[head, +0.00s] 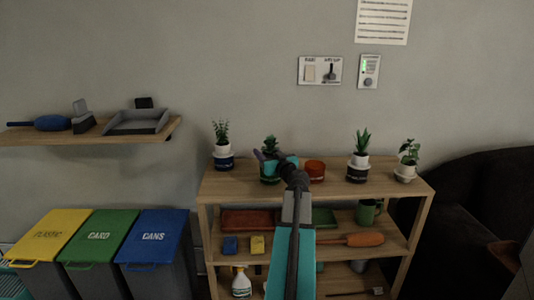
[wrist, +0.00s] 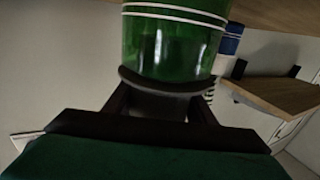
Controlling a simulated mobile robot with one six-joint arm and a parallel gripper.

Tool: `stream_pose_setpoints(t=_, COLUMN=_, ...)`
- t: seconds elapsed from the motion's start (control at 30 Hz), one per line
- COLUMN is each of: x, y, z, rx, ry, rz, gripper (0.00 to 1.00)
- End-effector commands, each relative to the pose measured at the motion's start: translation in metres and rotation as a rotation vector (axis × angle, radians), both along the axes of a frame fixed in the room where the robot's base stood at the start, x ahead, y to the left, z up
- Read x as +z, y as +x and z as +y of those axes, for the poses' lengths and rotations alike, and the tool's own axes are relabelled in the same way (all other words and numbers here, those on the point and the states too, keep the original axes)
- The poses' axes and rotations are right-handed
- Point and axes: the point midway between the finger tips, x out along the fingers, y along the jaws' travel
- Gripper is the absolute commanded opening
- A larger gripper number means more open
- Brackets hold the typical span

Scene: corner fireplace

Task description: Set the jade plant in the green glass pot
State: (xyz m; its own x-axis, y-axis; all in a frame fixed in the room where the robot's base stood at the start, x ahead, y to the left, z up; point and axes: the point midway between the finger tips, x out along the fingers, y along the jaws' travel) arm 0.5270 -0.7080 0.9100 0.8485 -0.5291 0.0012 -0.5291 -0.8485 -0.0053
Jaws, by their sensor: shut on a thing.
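The jade plant (head: 270,143) shows its green leaves above the green glass pot (head: 268,178), second from left on the wooden stand. In the wrist view, which looks upside down, the green glass pot (wrist: 172,42) with white stripes fills the top middle. My gripper (head: 283,163) is at the jade plant, just over the pot's rim. In the wrist view my gripper (wrist: 165,100) is shut on the plant's holder, a grey body with a dark curved rim against the pot's mouth. The leaves are out of the wrist view, and how deep the holder sits cannot be told.
A dark blue pot (head: 223,162) with a plant stands close on the left. A red pot (head: 314,171) is close on the right. A dark pot (head: 357,174) and a white pot (head: 405,173) with plants stand farther right. A wall shelf (head: 95,135) is at the left.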

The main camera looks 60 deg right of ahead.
Motion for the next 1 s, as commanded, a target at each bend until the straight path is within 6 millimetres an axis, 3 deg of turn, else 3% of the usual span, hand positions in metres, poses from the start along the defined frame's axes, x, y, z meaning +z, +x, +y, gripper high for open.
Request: stream_pose_setpoints(t=1.0, x=-0.0051, y=0.0004, z=0.0003, rx=0.0, ry=-0.001, rz=-0.001, gripper=0.38)
